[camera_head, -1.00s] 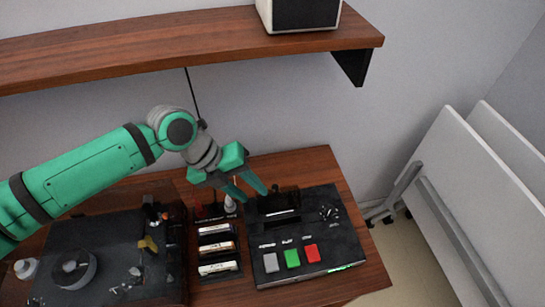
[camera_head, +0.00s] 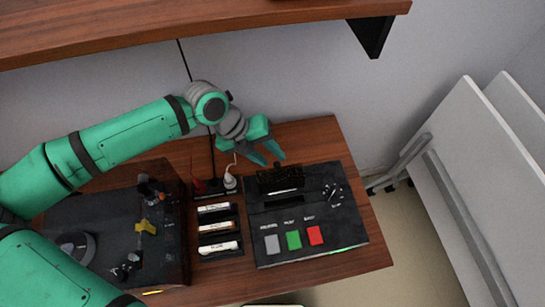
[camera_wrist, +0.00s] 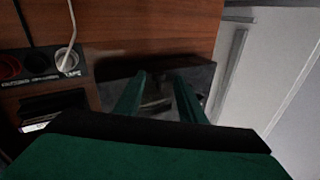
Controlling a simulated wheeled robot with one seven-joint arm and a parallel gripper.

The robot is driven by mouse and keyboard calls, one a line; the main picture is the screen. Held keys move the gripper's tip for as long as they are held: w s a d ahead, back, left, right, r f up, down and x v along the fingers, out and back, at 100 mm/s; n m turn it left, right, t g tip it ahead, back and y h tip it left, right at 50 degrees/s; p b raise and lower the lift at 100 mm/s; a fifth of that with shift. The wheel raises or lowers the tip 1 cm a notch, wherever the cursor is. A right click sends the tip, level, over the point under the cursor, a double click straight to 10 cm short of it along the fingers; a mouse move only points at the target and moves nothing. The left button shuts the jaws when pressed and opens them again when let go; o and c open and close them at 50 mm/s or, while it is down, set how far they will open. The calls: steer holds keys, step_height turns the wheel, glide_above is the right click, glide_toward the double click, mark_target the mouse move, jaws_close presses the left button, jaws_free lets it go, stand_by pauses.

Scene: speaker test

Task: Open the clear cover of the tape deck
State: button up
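The tape deck (camera_head: 335,233) is a black box on the right of the wooden table, with grey, green and red buttons along its front. Its cover (camera_head: 280,179) is a dark see-through panel at the back of the deck, seeming to stand up behind the slot; its exact angle is hard to tell. My gripper (camera_head: 273,157) is open and empty, with its fingertips by the deck's back edge, just behind the cover. In the wrist view the two fingers (camera_wrist: 158,97) stand apart over the dark deck, and whether they touch the cover is unclear.
A rack of cassettes (camera_head: 217,228) and a socket strip (camera_head: 207,189) with a white plug stand left of the deck. A turntable (camera_head: 120,225) is further left. A shelf (camera_head: 190,35) overhangs the back. White panels (camera_head: 480,200) lean at right.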

steer(key=shift+x, duration=0.9)
steer(key=shift+s+f, duration=0.2)
